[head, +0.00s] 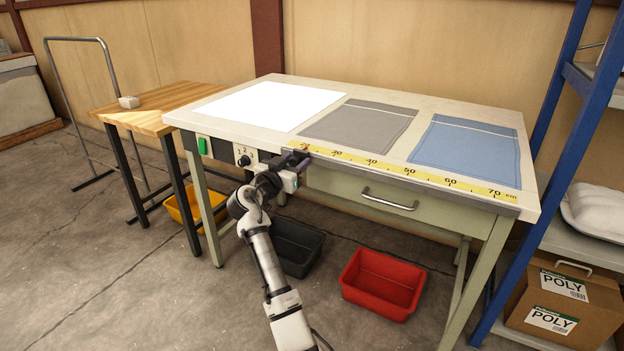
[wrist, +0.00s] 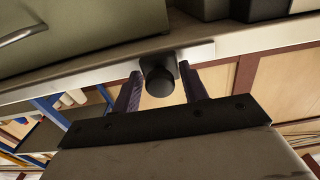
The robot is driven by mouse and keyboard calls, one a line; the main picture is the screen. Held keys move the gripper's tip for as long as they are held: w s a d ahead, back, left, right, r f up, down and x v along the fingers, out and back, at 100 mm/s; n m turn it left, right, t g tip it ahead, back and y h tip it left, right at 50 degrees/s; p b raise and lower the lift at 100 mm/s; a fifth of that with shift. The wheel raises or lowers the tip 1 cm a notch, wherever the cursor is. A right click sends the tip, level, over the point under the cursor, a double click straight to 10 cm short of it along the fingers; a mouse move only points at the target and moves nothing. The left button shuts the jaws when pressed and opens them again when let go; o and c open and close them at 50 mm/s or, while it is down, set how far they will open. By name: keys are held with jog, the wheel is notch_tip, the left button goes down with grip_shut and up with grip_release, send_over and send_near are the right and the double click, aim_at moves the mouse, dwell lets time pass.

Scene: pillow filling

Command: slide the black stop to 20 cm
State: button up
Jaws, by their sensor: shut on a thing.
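The black stop (head: 300,153) is on the front edge of the workbench, at the left end of the yellow ruler strip (head: 415,174). It stands left of the 30 mark; the arm and stop crowd that end, so I cannot read its exact number. My gripper (head: 296,166) is at the bench front, at the stop. In the wrist view the stop's round black knob (wrist: 160,82) sits between the two dark fingers of my gripper (wrist: 162,70), which are shut on it. The ruler's 30 to 70 cm marks are readable to the right.
A white sheet (head: 268,106), a grey cover (head: 358,124) and a blue cover (head: 466,146) lie on the bench. A drawer handle (head: 390,199) juts out right of my gripper. A dial (head: 244,160) and green switch (head: 202,146) are left. A red bin (head: 383,284) stands below.

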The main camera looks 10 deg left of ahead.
jog(key=shift+w+a, duration=0.25)
jog(key=shift+a, duration=0.5)
jog(key=shift+a+r, duration=0.15)
jog(key=o, duration=1)
jog(key=shift+a, duration=0.1)
jog(key=shift+o, duration=0.2)
jog(key=b+v, duration=0.1)
jog(key=v, duration=1.2)
jog(key=shift+s, duration=0.3)
